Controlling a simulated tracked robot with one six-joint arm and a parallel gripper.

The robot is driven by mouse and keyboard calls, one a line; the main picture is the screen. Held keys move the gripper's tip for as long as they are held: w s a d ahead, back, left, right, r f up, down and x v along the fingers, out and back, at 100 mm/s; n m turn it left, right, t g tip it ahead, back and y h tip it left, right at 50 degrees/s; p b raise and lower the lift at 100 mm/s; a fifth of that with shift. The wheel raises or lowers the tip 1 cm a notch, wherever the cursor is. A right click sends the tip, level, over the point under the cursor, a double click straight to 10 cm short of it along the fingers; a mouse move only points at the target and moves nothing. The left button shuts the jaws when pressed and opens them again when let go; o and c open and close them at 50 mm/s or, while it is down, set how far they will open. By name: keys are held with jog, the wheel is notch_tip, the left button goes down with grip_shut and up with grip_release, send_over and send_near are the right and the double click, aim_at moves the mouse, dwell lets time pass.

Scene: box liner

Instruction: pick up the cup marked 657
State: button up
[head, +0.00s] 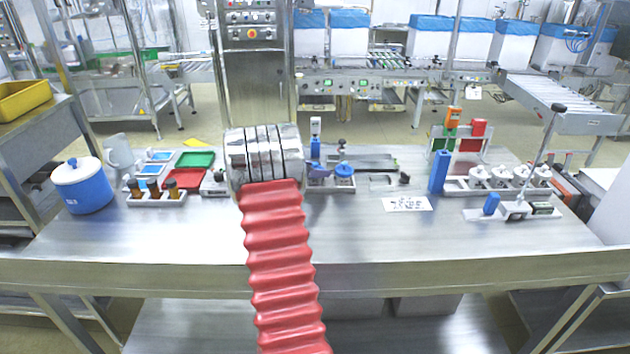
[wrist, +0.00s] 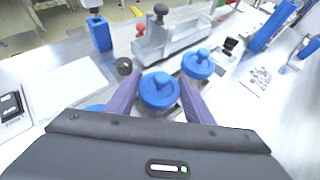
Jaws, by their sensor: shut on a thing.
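The steel table holds a white-lidded blue bucket (head: 82,186) at left, red (head: 185,179) and green trays, and a row of white pots (head: 505,175) at right. A grey fixture with a black knob (wrist: 165,35) stands beyond the held piece. The table front is clear.

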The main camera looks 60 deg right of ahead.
notch_tip(320, 180, up, 10)
dwell(0.7)
dwell(0.4)
